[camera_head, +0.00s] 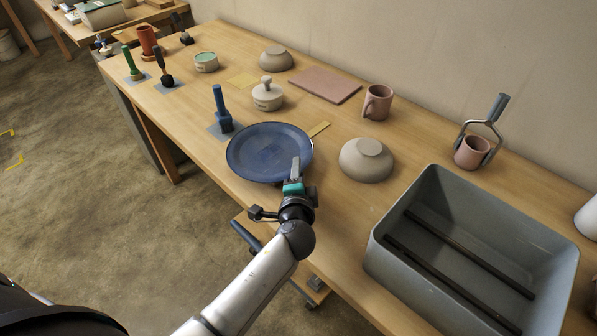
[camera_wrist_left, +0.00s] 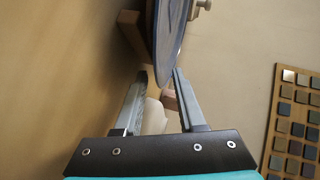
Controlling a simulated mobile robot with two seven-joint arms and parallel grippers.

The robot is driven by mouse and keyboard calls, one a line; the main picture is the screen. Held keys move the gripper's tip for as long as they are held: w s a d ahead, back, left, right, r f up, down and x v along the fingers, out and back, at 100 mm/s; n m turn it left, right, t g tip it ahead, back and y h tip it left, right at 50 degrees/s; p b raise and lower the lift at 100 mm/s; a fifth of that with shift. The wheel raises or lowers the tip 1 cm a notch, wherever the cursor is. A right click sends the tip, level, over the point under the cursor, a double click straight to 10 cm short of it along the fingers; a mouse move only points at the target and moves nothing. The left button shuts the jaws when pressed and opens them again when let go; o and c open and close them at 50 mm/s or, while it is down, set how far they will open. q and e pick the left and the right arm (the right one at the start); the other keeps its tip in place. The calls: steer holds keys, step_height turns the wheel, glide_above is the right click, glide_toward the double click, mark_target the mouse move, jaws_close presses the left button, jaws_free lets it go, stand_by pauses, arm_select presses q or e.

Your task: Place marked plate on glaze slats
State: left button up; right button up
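The blue plate (camera_head: 262,150) lies near the front edge of the workbench, and no mark on it can be made out. My left gripper (camera_head: 295,168) is at its near rim. In the left wrist view the gripper (camera_wrist_left: 160,78) is open, with the rim of the plate (camera_wrist_left: 170,40) between the fingertips. The rim is close to the right finger, with a gap to the left finger. Two dark slats (camera_head: 468,252) span the grey basin (camera_head: 400,215) at the right. My right gripper is not in view.
A blue-handled stamp (camera_head: 221,108) and lidded jar (camera_head: 267,94) stand beyond the plate. A pink mug (camera_head: 377,102) and a pink cup (camera_head: 471,152) with tongs (camera_head: 497,108) are farther back. A tile board (camera_wrist_left: 295,125) shows in the wrist view.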

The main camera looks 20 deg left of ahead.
arm_select(q)
steer(key=p+v, duration=0.1)
steer(key=v, duration=1.1)
steer(key=shift+r, duration=0.2)
